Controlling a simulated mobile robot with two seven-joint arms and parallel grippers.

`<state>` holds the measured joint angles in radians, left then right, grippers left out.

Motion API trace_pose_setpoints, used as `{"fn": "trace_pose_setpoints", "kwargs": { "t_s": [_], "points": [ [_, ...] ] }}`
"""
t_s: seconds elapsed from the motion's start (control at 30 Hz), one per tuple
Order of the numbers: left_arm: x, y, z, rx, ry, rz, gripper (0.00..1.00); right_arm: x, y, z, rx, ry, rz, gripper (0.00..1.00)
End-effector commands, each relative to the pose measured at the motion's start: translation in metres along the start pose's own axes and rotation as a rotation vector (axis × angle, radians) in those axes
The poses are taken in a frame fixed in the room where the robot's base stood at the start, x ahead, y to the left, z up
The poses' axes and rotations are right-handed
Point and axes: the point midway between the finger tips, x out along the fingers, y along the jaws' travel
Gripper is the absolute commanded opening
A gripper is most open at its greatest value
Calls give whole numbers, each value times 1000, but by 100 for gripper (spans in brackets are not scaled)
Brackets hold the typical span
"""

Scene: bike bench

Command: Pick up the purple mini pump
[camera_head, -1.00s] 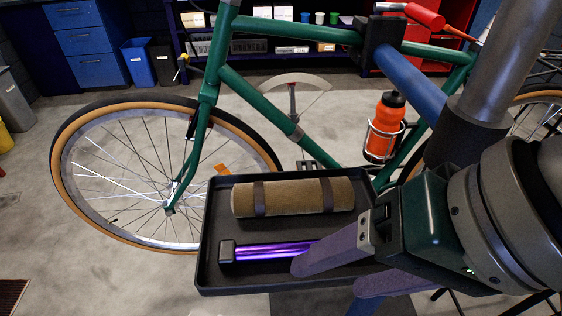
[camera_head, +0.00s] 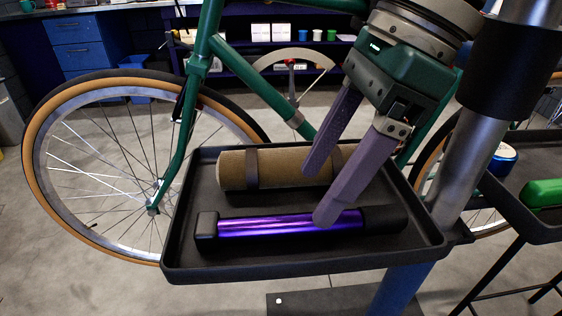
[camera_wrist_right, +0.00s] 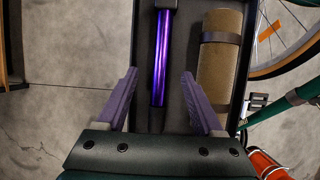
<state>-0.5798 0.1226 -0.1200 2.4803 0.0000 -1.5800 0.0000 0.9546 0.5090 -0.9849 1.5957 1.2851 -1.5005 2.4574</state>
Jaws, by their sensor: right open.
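The purple mini pump (camera_head: 285,224) lies lengthwise near the front of a black tray (camera_head: 300,270), with black ends and a shiny purple barrel. My right gripper (camera_head: 318,196) is open, its two purple-grey fingers pointing down over the tray. In the head view the nearer finger overlaps the pump's barrel, and the other finger is over the tan roll. In the right wrist view the pump (camera_wrist_right: 160,60) runs between the open fingers (camera_wrist_right: 158,90). I cannot tell whether a finger touches it. My left gripper is not in view.
A tan roll with dark straps (camera_head: 232,170) lies in the tray behind the pump. A green bicycle (camera_head: 205,45) stands behind the tray. A grey post (camera_head: 460,170) rises at the tray's right. A second tray at far right holds a green object (camera_head: 543,193).

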Motion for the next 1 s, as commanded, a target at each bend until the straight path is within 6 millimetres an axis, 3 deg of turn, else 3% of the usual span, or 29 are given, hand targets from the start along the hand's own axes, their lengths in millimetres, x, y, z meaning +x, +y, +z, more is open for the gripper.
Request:
{"fn": "trace_pose_setpoints", "kwargs": {
  "t_s": [0.3,0.63,1.0],
  "points": [
    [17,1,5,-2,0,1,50,48,-2,-6,-3,0,0,69],
    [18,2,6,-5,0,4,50,55,-2,-5,-4,0,-2,69],
    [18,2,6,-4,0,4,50,55,-2,-5,-4,0,-2,28]
  ]
}}
